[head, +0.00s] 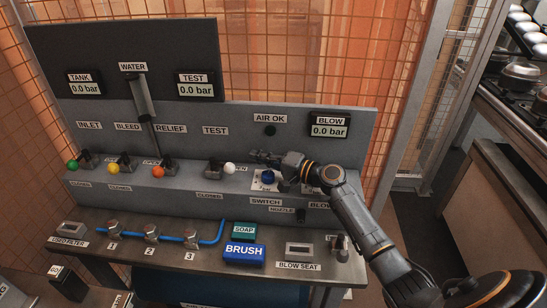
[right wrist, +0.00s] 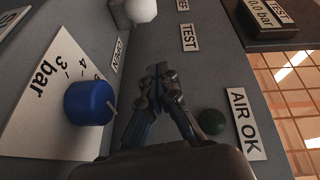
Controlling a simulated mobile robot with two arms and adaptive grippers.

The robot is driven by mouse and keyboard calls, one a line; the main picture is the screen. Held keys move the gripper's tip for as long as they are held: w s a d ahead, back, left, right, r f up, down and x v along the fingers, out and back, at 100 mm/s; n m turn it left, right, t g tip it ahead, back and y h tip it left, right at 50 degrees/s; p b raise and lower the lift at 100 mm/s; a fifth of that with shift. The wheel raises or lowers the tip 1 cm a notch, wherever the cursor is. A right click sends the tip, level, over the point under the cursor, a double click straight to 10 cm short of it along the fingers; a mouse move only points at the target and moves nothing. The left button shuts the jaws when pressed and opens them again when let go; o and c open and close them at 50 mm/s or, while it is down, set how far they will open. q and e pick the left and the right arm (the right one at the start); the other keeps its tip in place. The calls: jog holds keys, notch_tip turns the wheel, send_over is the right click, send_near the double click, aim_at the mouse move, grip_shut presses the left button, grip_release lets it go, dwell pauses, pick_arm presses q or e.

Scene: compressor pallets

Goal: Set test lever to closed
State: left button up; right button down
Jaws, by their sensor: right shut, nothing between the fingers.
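The test lever has a white ball knob (head: 230,168) and sits on a grey block below the TEST label (head: 215,131). Its knob points right, towards a partly hidden label ending in "EN". The CLOSED label (head: 209,196) is below the block. In the right wrist view the white knob (right wrist: 141,10) is at the top edge, beyond my fingertips. My right gripper (head: 253,156) is shut and empty, to the right of and slightly above the knob, apart from it. Its closed fingers (right wrist: 160,72) also show in the right wrist view. My left gripper is not in view.
A blue regulator knob (head: 268,177) is just below my right gripper; it also shows in the wrist view (right wrist: 90,103). The AIR OK lamp (head: 270,131) is on the panel behind. Green, yellow and orange levers (head: 158,173) stand left. A bench (head: 215,265) lies in front.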

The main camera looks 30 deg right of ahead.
aim_at(222, 166)
jog(key=shift+x, duration=0.95)
jog(key=shift+s+a+f+p, duration=0.1)
jog(key=shift+s+a+p, duration=0.2)
jog(key=shift+a+p, duration=0.25)
jog(key=shift+s+a+f+p, duration=0.1)
jog(key=shift+s+a+p, duration=0.25)
jog(key=shift+a, duration=0.3)
jog(key=shift+s+a, duration=0.25)
jog(key=shift+a, duration=0.2)
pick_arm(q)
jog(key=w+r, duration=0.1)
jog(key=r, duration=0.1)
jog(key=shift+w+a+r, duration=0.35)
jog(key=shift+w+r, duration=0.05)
pick_arm(e)
jog(key=shift+w+a+f, duration=0.1)
jog(key=shift+f, duration=0.1)
pick_arm(q)
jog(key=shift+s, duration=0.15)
jog(key=shift+p, duration=0.3)
pick_arm(e)
jog(key=shift+r, duration=0.1)
